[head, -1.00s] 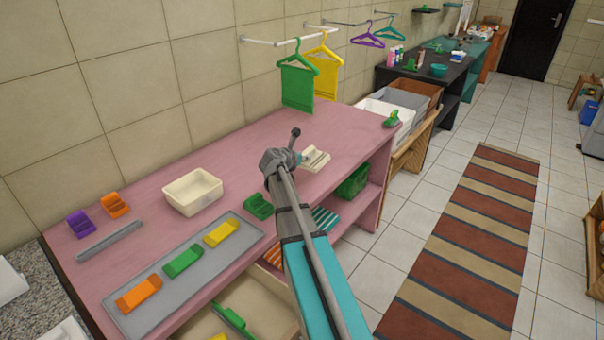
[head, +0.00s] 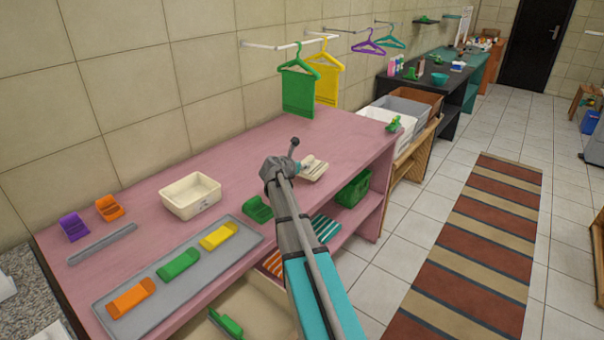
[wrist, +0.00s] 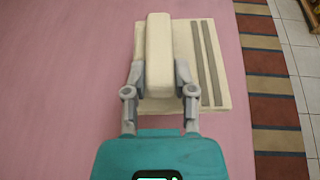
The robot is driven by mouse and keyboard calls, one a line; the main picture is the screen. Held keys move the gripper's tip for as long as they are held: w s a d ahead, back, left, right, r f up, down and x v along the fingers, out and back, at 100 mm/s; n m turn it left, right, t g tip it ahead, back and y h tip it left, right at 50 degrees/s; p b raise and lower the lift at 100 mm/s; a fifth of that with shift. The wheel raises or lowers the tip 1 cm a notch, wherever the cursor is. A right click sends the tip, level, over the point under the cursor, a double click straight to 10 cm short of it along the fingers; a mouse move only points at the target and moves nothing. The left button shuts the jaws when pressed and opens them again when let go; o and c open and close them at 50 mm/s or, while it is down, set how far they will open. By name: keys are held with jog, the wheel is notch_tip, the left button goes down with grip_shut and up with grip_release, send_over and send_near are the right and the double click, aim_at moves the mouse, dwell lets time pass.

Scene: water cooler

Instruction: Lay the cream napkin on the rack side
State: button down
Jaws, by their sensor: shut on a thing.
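The cream napkin (wrist: 218,60) has two grey stripes and a raised cream block along its left part. In the wrist view my gripper (wrist: 159,78) has a finger on each side of that block and is shut on it. In the head view the napkin (head: 314,170) shows just beyond my wrist, at the front edge of the pink counter (head: 225,150). I cannot tell whether it touches the counter or hangs just above. The wall rack (head: 285,43) holds a green hanger (head: 298,90) and a yellow hanger (head: 327,80) over the counter's far end.
A cream bin (head: 190,196) stands left of my arm. A grey tray (head: 155,315) with orange, green and yellow pieces lies nearer. A green holder (head: 258,208) sits close to my arm. The counter between the bin and the hangers is clear. A striped rug (head: 470,250) covers the floor right.

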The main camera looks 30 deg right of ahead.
jog(key=shift+w+d+f+b, duration=0.2)
jog(key=shift+w+f+b, duration=0.25)
jog(key=shift+f+b, duration=0.3)
jog(key=shift+s+f+b, duration=0.1)
jog(key=shift+f+b, duration=0.95)
jog(key=shift+f, duration=0.25)
jog(key=shift+c, duration=2.2)
grip_release()
jog(key=shift+r, duration=0.1)
jog(key=p+v, duration=0.1)
jog(key=v, duration=0.3)
jog(key=p+v, duration=0.2)
jog(key=v, duration=0.2)
jog(key=p+v, duration=0.1)
jog(key=v, duration=0.3)
jog(key=shift+s+r+p, duration=0.2)
jog(key=shift+s+p, duration=0.2)
jog(key=shift+s+a+r, duration=0.15)
jog(key=shift+s+a, duration=0.1)
jog(key=shift+a, duration=0.4)
